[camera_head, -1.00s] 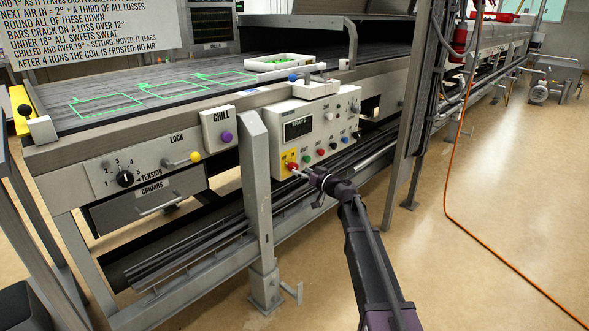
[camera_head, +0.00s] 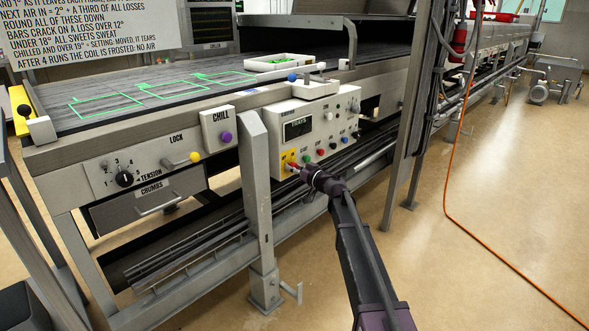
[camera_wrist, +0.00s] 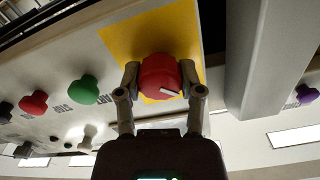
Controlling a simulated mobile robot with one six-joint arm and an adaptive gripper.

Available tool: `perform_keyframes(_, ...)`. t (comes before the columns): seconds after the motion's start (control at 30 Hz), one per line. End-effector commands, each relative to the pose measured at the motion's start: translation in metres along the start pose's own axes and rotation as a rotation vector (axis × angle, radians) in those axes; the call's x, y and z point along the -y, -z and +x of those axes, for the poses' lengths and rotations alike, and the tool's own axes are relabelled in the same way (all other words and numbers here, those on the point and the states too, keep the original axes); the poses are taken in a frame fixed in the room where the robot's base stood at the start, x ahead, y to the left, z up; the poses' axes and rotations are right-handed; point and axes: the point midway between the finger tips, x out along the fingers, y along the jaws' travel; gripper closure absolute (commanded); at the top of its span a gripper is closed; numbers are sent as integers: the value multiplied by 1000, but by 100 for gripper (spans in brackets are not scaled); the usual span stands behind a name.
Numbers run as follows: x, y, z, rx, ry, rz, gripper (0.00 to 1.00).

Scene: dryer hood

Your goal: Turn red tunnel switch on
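The red tunnel switch (camera_wrist: 160,74) is a round red knob with a white pointer mark, on a yellow plate (camera_wrist: 118,40) in the wrist view. In the head view the red knob (camera_head: 293,166) shows at the lower left of the cream control panel (camera_head: 277,138), partly hidden by my gripper. My gripper (camera_wrist: 160,82) has one finger on each side of the knob in the wrist view. Both fingertips appear to touch its sides, so it looks shut on it. In the head view my gripper (camera_head: 302,170) reaches the panel from the lower right.
Green (camera_wrist: 83,90) and red (camera_wrist: 33,103) buttons sit beside the yellow plate. A grey steel post (camera_head: 255,190) stands close left of the panel. A purple CHILL knob (camera_head: 227,136) is beyond it. Metal rails lie under the panel. The floor at right is open, with an orange hose (camera_head: 447,190).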

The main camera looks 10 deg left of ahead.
Motion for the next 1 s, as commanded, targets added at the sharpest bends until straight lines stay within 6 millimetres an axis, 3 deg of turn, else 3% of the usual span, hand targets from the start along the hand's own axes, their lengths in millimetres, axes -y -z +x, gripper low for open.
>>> perform_keyframes(0.57,2,0,2,0,3,83,98)
perform_keyframes(1.0,2,0,3,1,5,414,98)
